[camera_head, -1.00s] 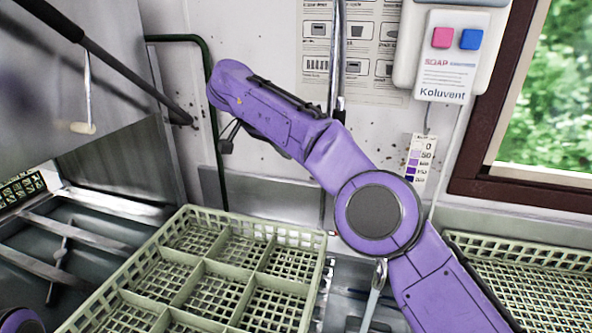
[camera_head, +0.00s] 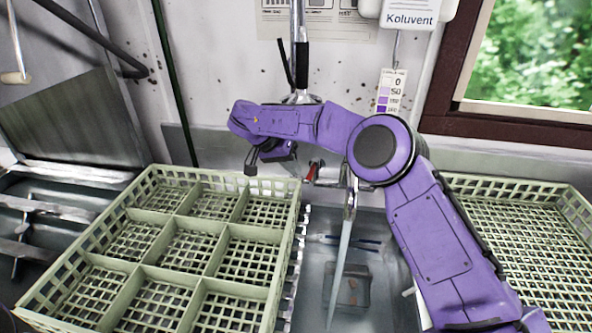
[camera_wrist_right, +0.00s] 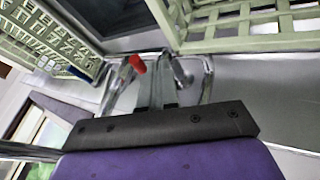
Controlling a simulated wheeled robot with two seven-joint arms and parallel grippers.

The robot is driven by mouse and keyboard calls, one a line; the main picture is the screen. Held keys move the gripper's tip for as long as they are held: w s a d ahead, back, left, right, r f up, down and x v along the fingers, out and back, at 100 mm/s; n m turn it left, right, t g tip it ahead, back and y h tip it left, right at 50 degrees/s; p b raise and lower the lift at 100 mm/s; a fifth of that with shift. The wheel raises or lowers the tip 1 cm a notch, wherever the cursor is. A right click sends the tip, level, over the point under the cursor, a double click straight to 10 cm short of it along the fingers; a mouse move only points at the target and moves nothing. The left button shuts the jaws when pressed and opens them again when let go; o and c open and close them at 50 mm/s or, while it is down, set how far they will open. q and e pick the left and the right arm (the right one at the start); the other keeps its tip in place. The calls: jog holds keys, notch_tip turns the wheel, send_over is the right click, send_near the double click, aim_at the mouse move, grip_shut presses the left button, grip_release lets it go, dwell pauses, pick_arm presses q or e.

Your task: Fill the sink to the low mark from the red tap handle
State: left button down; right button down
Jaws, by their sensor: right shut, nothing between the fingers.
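The red tap handle (camera_head: 313,172) is at the back of the sink, just right of my right gripper (camera_head: 254,161) in the head view. It also shows in the right wrist view (camera_wrist_right: 137,64), left of the fingers. My right gripper is shut and empty, apart from the handle. The metal tap spout (camera_head: 351,203) is partly behind my right arm. A pale stream like running water (camera_head: 339,265) drops from it into the sink basin (camera_head: 385,300). A dark square (camera_head: 350,286) shows on the sink floor. I cannot make out the low mark or water level. My left gripper is out of view.
A pale green divided rack (camera_head: 215,222) stands left of the sink, and another green rack (camera_head: 520,225) stands at the right. The soap dispenser (camera_head: 410,12) and a purple-scaled strip (camera_head: 392,92) are on the wall. My right arm crosses above the basin.

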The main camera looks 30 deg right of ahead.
aim_at(309, 174)
jog(key=shift+s+d, duration=0.4)
jog(key=shift+s, duration=0.1)
jog(key=shift+d+f, duration=0.15)
jog(key=p, duration=0.2)
jog(key=s+d+p, duration=0.1)
jog(key=shift+s+r+n+p, duration=0.15)
jog(key=shift+r+n+p, duration=0.15)
jog(key=shift+n+p, duration=0.1)
jog(key=shift+f+n+t, duration=0.35)
jog(key=shift+n+t, duration=0.25)
jog(key=shift+s, duration=0.1)
